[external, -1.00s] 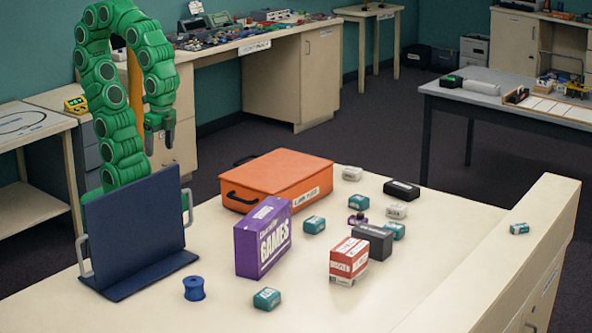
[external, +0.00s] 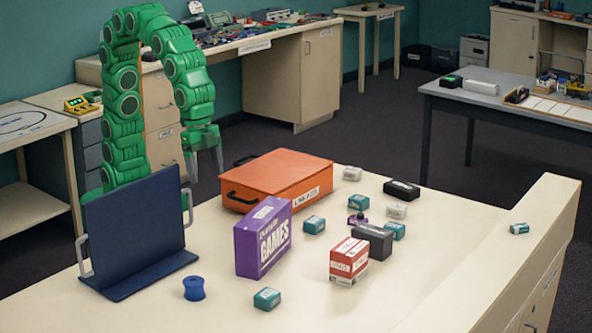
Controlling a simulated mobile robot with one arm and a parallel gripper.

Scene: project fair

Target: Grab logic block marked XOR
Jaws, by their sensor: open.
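Two whitish blocks, a farther one (external: 352,173) and a nearer one (external: 397,210), lie toward the back. The labels are too small to read, so I cannot tell which is XOR. My gripper (external: 204,165) is open and empty, pointing down, above and left of the orange case, apart from all blocks.
An orange case (external: 278,179), purple games box (external: 263,238), red-and-white box (external: 349,261), dark grey box (external: 374,240) and black block (external: 401,189) stand on the table (external: 220,313). A navy upright panel (external: 135,232) and blue spool (external: 194,288) are at left. The front right is clear.

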